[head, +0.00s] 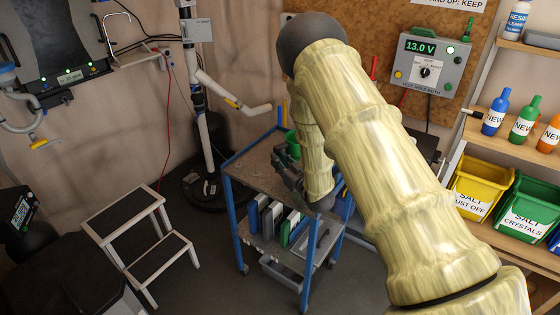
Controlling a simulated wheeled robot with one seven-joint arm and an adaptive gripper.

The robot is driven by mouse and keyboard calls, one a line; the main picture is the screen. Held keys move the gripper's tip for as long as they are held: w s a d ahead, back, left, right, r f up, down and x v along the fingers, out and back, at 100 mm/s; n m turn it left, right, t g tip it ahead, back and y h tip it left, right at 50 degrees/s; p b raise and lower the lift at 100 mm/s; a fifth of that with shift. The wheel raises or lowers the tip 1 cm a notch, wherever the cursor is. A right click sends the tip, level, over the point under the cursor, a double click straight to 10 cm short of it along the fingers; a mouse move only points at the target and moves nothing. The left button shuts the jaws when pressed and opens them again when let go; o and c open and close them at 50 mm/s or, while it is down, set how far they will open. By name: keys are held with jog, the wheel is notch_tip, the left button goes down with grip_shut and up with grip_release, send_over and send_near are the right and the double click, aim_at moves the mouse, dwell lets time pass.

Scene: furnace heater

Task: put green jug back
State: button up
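A green object (292,144), likely the green jug, shows at the far part of the blue-framed cart's top (257,172). My arm and gripper hide much of it, so its full shape and handle are not clear. My dark gripper (281,160) is over the cart's top, right beside the green object in the picture. Its fingers are small and dark here. I cannot tell whether they touch the green object or are open or shut.
The cart's lower shelf holds several upright binders or panels (268,222). A white step stool (139,230) stands to the left. On the right, a wooden shelf holds labelled bottles (522,120) above a yellow bin (480,187) and a green bin (526,209). A control box (431,66) hangs behind.

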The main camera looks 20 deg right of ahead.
jog(key=shift+o, duration=1)
jog(key=shift+r, duration=0.2)
jog(key=b+v, duration=0.1)
jog(key=v, duration=0.5)
jog(key=shift+s+d+f+b, duration=0.1)
jog(key=shift+s+b, duration=0.05)
jog(key=shift+b, duration=0.15)
jog(key=shift+s+d, duration=0.15)
jog(key=shift+s, duration=0.45)
